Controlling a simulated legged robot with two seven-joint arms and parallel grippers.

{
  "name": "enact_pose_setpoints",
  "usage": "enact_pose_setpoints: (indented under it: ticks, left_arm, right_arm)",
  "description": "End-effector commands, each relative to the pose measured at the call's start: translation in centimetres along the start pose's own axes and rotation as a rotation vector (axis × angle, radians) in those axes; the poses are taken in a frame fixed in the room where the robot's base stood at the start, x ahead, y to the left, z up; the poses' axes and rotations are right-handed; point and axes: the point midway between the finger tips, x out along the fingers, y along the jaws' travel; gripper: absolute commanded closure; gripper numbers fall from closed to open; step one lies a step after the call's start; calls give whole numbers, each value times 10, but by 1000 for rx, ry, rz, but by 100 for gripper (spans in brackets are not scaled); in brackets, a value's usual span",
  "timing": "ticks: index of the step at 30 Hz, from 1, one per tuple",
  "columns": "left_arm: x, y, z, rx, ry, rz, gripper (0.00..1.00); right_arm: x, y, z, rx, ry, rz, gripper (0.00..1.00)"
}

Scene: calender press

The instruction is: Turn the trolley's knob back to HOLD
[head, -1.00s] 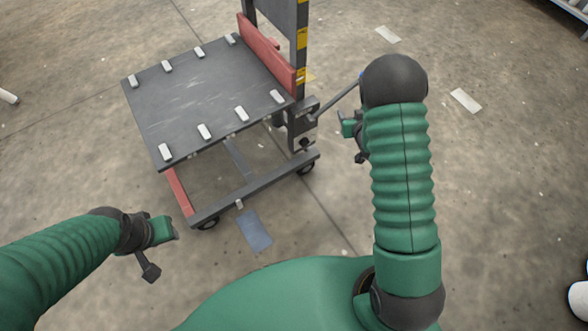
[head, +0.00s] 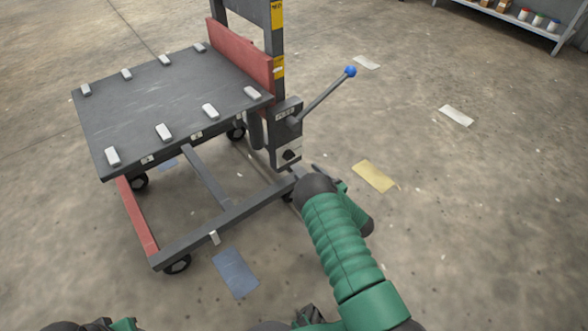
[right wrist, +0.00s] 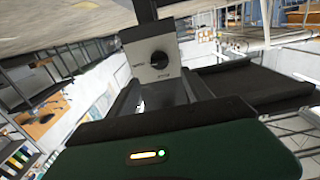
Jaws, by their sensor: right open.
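The trolley (head: 180,90) stands at the left in the head view, with a dark flat deck and a red-and-grey frame. On its post is a grey control box with a blue-tipped lever (head: 325,92). The black knob (head: 290,155) sits low on a pale plate there. The right wrist view shows the knob (right wrist: 159,60) face-on, with small labels beside and below it, too small to read surely. My right gripper (head: 332,180) is just below and right of the knob, open and apart from it. My left gripper (head: 112,324) is mostly cut off at the bottom edge.
White blocks (head: 163,131) line the deck edges. A blue-grey floor patch (head: 236,272) and a yellow one (head: 374,176) lie near the trolley. A shelf (head: 515,20) with small cans is at the far right. The floor at the right is open.

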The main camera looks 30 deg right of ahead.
Motion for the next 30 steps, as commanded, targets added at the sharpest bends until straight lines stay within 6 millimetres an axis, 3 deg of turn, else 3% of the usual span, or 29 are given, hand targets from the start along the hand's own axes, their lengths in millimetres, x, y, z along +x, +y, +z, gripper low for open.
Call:
enact_pose_setpoints:
  ticks: [1, 9, 20, 30]
  left_arm:
    - [17, 0, 4, 0, 0, 0, 64]
    - [48, 0, 11, 0, 0, 0, 64]
    - [50, 0, 12, 0, 0, 0, 64]
    - [50, 0, 12, 0, 0, 0, 64]
  right_arm:
    - [14, -1, 8, -4, 4, -4, 41]
    - [70, 0, 5, -1, 2, -1, 41]
    - [81, 0, 0, 0, -1, 1, 41]
    - [81, 0, 0, 0, -1, 2, 83]
